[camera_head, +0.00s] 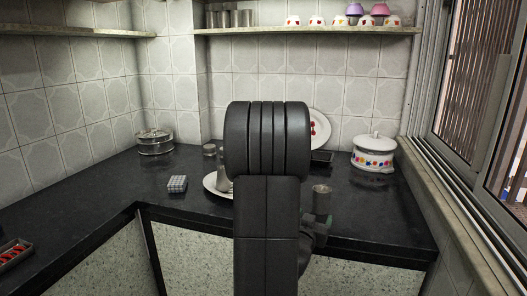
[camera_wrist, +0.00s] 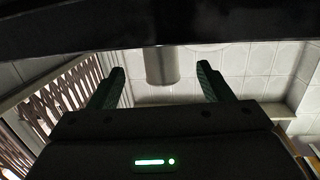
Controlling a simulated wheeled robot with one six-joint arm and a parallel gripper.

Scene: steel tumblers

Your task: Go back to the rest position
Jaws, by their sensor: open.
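A steel tumbler (camera_head: 321,198) stands near the counter's front edge, just right of my arm in the head view. In the wrist view the tumbler (camera_wrist: 163,66) hangs from the dark counter at the top, as the picture is upside down. My gripper (camera_wrist: 160,80) is open, with green-tinted fingers spread wide on either side of the tumbler and clear of it in the picture. In the head view my gripper is mostly hidden behind my arm. More steel tumblers (camera_head: 209,150) stand left of my arm, near a white plate (camera_head: 211,186) partly hidden by it.
The black counter (camera_head: 100,190) runs along both walls. A steel container (camera_head: 155,142), a small grey checked block (camera_head: 177,184) and a white flowered pot (camera_head: 373,152) stand on it. A shelf (camera_head: 310,31) with cups is above; a window is right.

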